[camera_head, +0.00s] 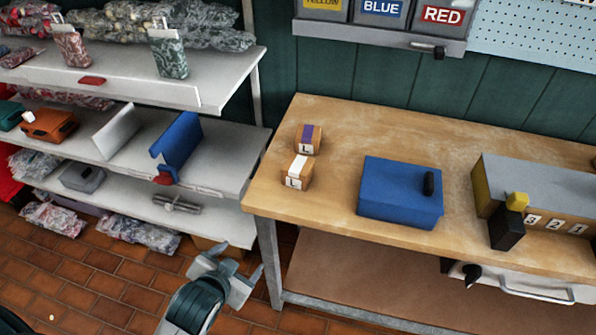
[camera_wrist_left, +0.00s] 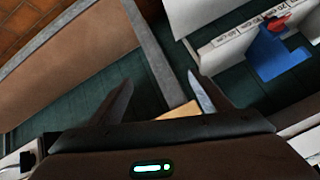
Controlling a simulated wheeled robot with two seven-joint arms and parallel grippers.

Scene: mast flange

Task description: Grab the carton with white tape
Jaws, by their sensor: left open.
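The carton with white tape (camera_head: 297,172) is a small brown box marked "L" on the wooden workbench (camera_head: 380,125), near its left edge. A similar carton with purple tape (camera_head: 308,139) stands just behind it. My left gripper (camera_head: 240,267) is open and empty, low in front of the shelf and left of the bench's front leg, apart from both cartons. In the left wrist view its fingers (camera_wrist_left: 160,95) are spread with nothing between them. Neither carton can be made out in that view. My right gripper is not in view.
A blue box (camera_head: 400,192) stands right of the cartons, then a grey-topped unit (camera_head: 540,190) with a black and yellow piece in front. Left is a shelf rack (camera_head: 230,160) holding bags and a blue bookend-like piece (camera_head: 177,146). The bench has a metal leg (camera_head: 270,262).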

